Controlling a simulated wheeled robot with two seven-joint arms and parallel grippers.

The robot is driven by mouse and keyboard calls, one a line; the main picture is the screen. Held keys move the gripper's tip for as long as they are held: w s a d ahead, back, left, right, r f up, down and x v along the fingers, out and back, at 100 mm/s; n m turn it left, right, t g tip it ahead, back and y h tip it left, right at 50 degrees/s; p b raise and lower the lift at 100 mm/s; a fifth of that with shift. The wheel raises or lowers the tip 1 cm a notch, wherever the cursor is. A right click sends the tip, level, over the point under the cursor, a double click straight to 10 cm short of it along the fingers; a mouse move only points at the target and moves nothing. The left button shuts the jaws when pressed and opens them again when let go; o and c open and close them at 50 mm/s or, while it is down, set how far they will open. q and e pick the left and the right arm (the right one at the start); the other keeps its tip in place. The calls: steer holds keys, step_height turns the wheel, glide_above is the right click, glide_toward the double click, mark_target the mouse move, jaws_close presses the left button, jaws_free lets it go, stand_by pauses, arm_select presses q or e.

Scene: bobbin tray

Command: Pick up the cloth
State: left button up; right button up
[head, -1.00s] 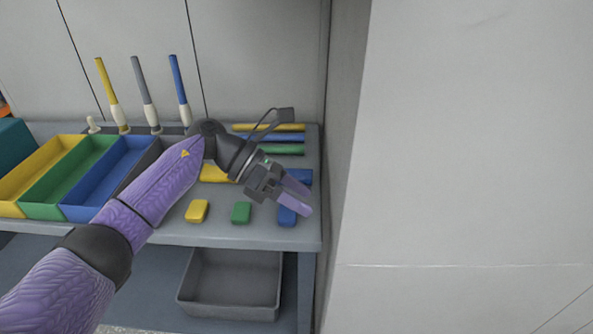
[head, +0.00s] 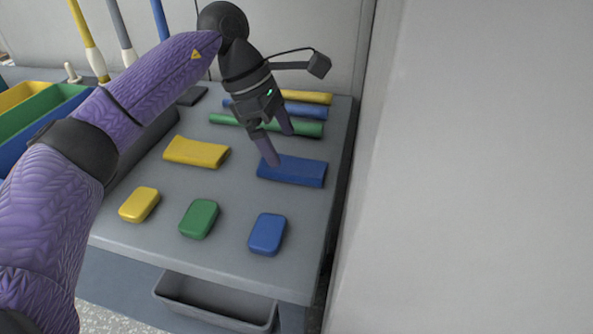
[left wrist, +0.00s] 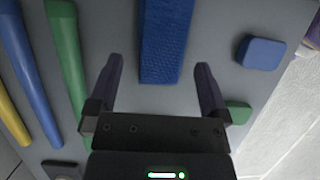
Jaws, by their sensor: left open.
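A folded blue cloth (head: 300,172) lies flat on the grey table near its right side. A folded yellow cloth (head: 196,152) lies to its left. My left gripper (head: 279,147) is open and empty, pointing down at the blue cloth's upper left part. In the left wrist view, the blue cloth (left wrist: 167,40) lies ahead, between the lines of the two fingers of my left gripper (left wrist: 160,64). Whether the fingertips touch the cloth cannot be told. My right gripper is not in view.
Yellow (head: 139,204), green (head: 199,218) and blue (head: 267,234) blocks lie along the table's front. Yellow, blue and green rolls lie behind the gripper. Coloured trays (head: 45,108) stand left. A grey wall (head: 470,170) rises close on the right. A grey bin (head: 215,302) is below.

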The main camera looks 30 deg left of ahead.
mark_target(289, 160)
arm_select(q)
steer(key=b+x, duration=0.2)
steer(key=x, duration=0.2)
steer(key=shift+s+f, duration=0.1)
steer(key=shift+f, duration=0.05)
steer(key=shift+d+f, duration=0.1)
steer(key=shift+d, duration=0.05)
steer(key=shift+r, duration=0.2)
steer(key=shift+c, duration=0.3)
steer(key=c, duration=1)
steer(key=shift+o, duration=0.2)
step_height(289, 160, up, 10)
steer(key=p, duration=0.5)
